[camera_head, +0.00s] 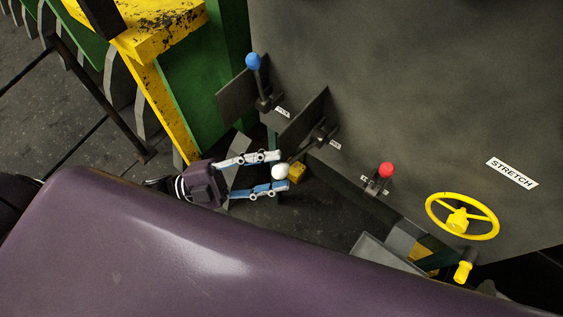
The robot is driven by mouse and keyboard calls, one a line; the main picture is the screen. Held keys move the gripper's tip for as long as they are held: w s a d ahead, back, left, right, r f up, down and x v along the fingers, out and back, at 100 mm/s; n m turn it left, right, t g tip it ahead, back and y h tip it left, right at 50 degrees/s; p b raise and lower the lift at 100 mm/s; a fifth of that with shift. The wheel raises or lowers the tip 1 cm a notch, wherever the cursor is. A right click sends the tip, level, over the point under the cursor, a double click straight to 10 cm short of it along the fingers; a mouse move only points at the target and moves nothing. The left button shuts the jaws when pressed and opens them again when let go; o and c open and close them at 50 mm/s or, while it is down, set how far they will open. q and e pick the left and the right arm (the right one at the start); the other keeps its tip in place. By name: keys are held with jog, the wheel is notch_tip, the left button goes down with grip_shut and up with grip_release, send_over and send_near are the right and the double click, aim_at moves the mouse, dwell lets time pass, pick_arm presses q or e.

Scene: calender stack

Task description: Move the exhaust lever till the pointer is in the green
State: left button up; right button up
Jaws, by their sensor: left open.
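Three levers stand on the grey machine panel: one with a blue knob (254,62), one with a white knob (280,172) and one with a red knob (386,169). Their small labels are too small to read, so I cannot tell which is the exhaust lever. The white-knobbed lever slants down and left from its pivot. My left gripper (283,170) is open, with one finger above and one below the white knob near the fingertips. I cannot tell whether either finger touches it. No pointer or green zone is visible. My right gripper is not in view.
A yellow handwheel (462,216) is at the right, below a STRETCH label (512,173). Dark plates (303,116) stick out beside the blue and white levers. A yellow and green frame (160,30) stands at the upper left. A small yellow block (297,172) shows just beyond the white knob.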

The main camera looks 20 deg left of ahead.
pick_arm(q)
jog(key=shift+x, duration=1.1)
grip_shut()
